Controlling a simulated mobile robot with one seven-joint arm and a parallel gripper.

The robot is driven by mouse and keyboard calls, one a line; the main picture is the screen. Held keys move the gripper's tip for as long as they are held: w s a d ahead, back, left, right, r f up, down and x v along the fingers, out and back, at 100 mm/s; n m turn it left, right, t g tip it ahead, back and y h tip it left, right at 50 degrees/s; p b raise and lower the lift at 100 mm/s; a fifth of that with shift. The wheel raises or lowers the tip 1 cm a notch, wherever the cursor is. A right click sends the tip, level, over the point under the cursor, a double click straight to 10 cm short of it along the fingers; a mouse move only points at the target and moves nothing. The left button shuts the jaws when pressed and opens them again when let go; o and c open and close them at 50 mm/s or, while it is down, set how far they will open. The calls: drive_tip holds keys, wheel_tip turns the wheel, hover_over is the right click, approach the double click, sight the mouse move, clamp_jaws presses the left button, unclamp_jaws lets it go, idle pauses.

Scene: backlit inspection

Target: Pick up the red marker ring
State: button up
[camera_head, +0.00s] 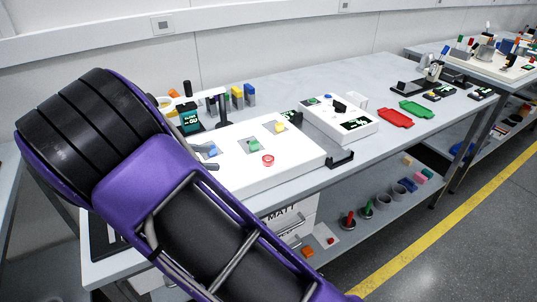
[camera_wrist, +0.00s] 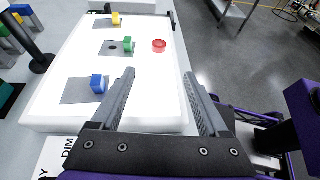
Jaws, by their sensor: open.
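The red marker ring (camera_head: 267,160) lies flat on the white light panel (camera_head: 300,160), near its front edge. In the wrist view the ring (camera_wrist: 158,46) is beyond my fingertips, near the panel's right edge, and nothing touches it. My gripper (camera_wrist: 160,84) is open and empty, its two fingers spread above the panel's near right edge. In the head view my gripper (camera_head: 210,158) shows only in part at the panel's left end, left of the ring; my arm hides the rest.
Green (camera_wrist: 128,44), blue (camera_wrist: 98,84) and yellow (camera_wrist: 116,19) blocks stand on grey squares on the panel. A black bracket (camera_head: 340,160) sits at the table's front edge. Red (camera_head: 395,117) and green (camera_head: 416,109) trays lie farther right. Floor is open beyond the panel's right edge.

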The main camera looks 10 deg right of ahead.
approach(267, 158)
drive_tip(key=x, duration=0.3)
drive_tip(key=shift+s+f, duration=0.25)
drive_tip(key=shift+r+b+x, duration=0.1)
drive_tip(key=shift+b+x, duration=0.05)
drive_tip(key=shift+x, duration=1.25)
drive_tip(key=shift+r+b+x, duration=0.15)
drive_tip(key=shift+x, duration=1.25)
drive_tip(key=shift+w, duration=0.2)
clamp_jaws()
